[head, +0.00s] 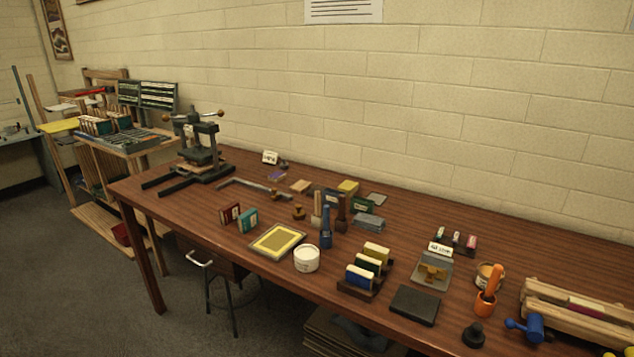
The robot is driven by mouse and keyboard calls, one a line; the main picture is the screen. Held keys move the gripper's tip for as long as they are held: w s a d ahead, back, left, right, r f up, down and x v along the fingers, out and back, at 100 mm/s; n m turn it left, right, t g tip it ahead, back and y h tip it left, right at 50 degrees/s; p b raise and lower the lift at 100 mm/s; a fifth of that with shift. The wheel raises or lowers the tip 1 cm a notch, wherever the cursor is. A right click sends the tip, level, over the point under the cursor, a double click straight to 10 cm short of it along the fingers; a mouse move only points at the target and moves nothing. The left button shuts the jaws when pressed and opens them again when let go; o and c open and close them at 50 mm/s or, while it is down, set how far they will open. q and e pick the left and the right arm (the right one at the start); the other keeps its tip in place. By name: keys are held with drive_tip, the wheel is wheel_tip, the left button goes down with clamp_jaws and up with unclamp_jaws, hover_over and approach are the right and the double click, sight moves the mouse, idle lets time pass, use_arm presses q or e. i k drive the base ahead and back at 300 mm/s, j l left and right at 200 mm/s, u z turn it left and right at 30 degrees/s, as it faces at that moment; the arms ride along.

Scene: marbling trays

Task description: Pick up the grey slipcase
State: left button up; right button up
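I cannot tell for certain which thing is the grey slipcase. A small grey box-like block (367,223) lies among the tools mid-table in the head view, behind the blue-handled tool. A flat dark grey, nearly black slab (414,306) lies near the front edge, right of the rack of coloured blocks. A grey stand (434,271) with a yellowish piece on it is just behind that slab. Neither of my grippers shows in the head view, and nothing is seen held.
The brown wooden table (190,220) runs along the block wall. A black press (198,150) stands at its left end.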

sight(330, 195)
drive_tip(key=j+z, duration=0.15)
drive_tip(key=z, duration=0.75)
drive_tip(key=j+z, duration=0.8)
drive_tip(key=j, duration=0.15)
drive_tip(key=k+j+z, duration=0.1)
drive_tip(key=j, duration=0.2)
drive_tip(key=k+j+z, duration=0.1)
drive_tip(key=j, duration=0.25)
drive_tip(key=k+j+z, duration=0.15)
drive_tip(key=j, duration=0.15)
